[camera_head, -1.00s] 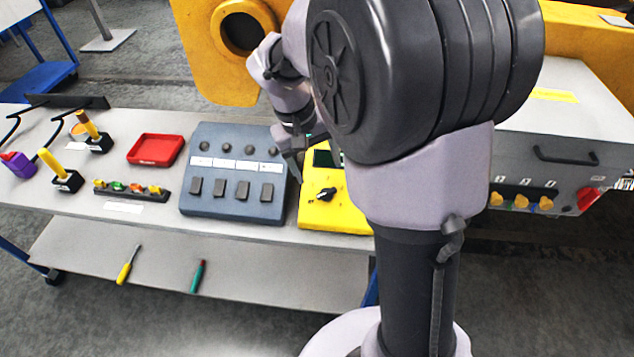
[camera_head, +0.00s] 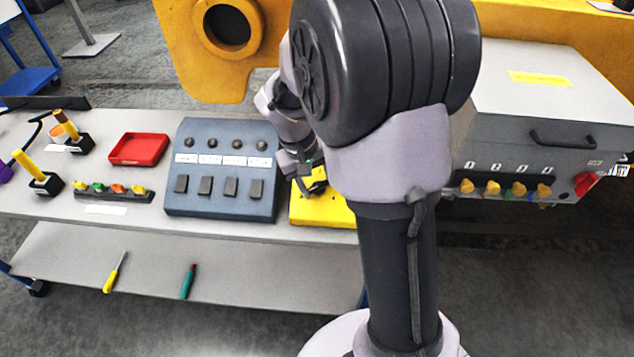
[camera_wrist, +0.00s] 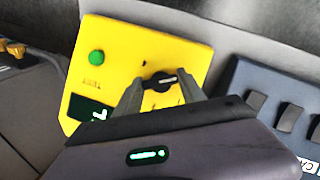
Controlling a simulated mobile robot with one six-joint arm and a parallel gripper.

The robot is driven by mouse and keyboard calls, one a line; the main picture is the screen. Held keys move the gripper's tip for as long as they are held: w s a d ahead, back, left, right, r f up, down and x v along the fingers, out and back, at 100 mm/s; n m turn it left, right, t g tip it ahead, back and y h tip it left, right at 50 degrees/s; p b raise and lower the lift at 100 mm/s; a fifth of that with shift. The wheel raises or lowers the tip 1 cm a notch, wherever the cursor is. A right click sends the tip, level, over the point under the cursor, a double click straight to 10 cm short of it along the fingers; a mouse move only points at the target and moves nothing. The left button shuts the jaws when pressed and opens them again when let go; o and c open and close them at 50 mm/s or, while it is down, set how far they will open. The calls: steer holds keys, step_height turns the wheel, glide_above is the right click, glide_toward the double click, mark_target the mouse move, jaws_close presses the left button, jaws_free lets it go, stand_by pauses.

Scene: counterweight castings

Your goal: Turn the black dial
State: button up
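The black dial (camera_wrist: 160,81) with a white pointer mark sits on a yellow panel box (camera_wrist: 120,55) in the wrist view. The box also carries a green button (camera_wrist: 97,57) and a small dark display (camera_wrist: 90,108). My gripper (camera_wrist: 161,86) is open, one finger on either side of the dial. A gap seems to show on both sides, though contact is hard to judge. In the head view my gripper (camera_head: 313,182) is low over the yellow box (camera_head: 325,210) and mostly hides the dial.
A blue-grey switch box (camera_head: 222,205) stands just left of the yellow box. A red tray (camera_head: 139,149) and yellow-handled levers (camera_head: 38,180) are farther left. A grey cabinet with yellow knobs (camera_head: 493,188) is at the right.

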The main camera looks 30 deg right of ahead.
steer(key=shift+c, duration=1.2)
steer(key=m+y, duration=0.1)
steer(key=m, duration=0.1)
steer(key=m+y, duration=0.1)
steer(key=m, duration=0.1)
steer(key=shift+d+t+b, duration=0.15)
steer(key=shift+t+b, duration=0.15)
steer(key=shift+b, duration=0.1)
steer(key=m+t+y+b, duration=0.1)
steer(key=m, duration=0.3)
steer(key=shift+s+d+f+b, duration=0.1)
steer(key=shift+b, duration=0.3)
steer(key=shift+m+t+y+b, duration=0.5)
steer(key=shift+m+b, duration=0.15)
steer(key=shift+m, duration=0.75)
steer(key=o, duration=1.4)
steer(key=shift+c, duration=0.2)
